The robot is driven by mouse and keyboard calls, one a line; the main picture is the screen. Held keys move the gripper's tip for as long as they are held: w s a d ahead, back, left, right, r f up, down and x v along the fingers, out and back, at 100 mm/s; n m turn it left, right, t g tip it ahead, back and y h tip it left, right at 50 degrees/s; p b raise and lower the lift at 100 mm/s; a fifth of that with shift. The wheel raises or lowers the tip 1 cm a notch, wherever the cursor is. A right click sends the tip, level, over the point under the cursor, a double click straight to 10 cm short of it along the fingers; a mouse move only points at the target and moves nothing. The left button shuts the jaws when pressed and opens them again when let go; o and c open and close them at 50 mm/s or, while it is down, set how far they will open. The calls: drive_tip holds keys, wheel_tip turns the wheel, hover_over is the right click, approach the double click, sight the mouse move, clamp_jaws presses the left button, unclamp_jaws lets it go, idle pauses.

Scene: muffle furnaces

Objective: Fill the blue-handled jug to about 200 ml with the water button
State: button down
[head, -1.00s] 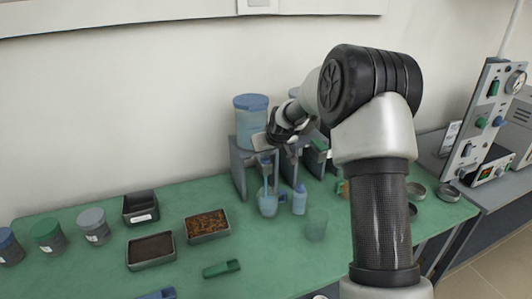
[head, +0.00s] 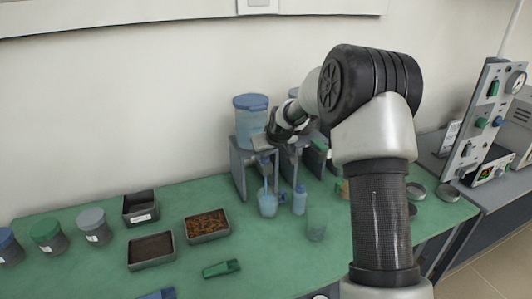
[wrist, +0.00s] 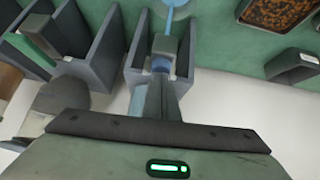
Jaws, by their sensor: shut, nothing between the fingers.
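The jug (head: 267,205) stands on the green bench under the water dispenser's spout and holds pale blue water. Its handle and scale are too small to read. A thin blue stream (head: 266,184) runs down into it, and the stream also shows in the wrist view (wrist: 168,19). The dispenser has a blue-lidded tank (head: 251,116) on a grey stand. My gripper (head: 263,148) is shut and empty at the front of the dispenser. In the wrist view its fingertips (wrist: 160,80) are at the blue water button (wrist: 160,64) and seem to touch it.
A second dispenser with green (wrist: 32,50) is beside my gripper.

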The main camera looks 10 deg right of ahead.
sight(266, 161)
drive_tip(key=shift+s+d+f, duration=0.1)
drive_tip(key=shift+s+f, duration=0.25)
drive_tip(key=shift+f, duration=0.35)
drive_tip(key=r, duration=0.2)
drive_tip(key=r+p, duration=0.2)
drive_tip(key=r, duration=0.1)
drive_tip(key=shift+w+r, duration=0.3)
drive_tip(key=shift+w, duration=0.1)
drive_tip(key=a+b+v, duration=0.1)
drive_tip(key=v, duration=0.8)
drive_tip(key=shift+s+d+r, duration=0.2)
drive_tip(key=shift+d+r, duration=0.05)
drive_tip(key=shift+r, duration=0.05)
drive_tip(key=s+a+r+g+h+p, duration=0.1)
drive_tip(key=s+r, duration=0.3)
drive_tip(key=s, duration=0.5)
drive_tip(key=s+r+p, duration=0.1)
drive_tip(key=s+r, duration=0.4)
drive_tip(key=s, duration=0.4)
drive_tip(key=s+f+m+g+p, duration=0.1)
drive_tip(key=s+m, duration=0.1)
drive_tip(key=s, duration=1.9)
drive_tip(key=shift+s+p, duration=0.15)
drive_tip(key=shift+p, duration=0.15)
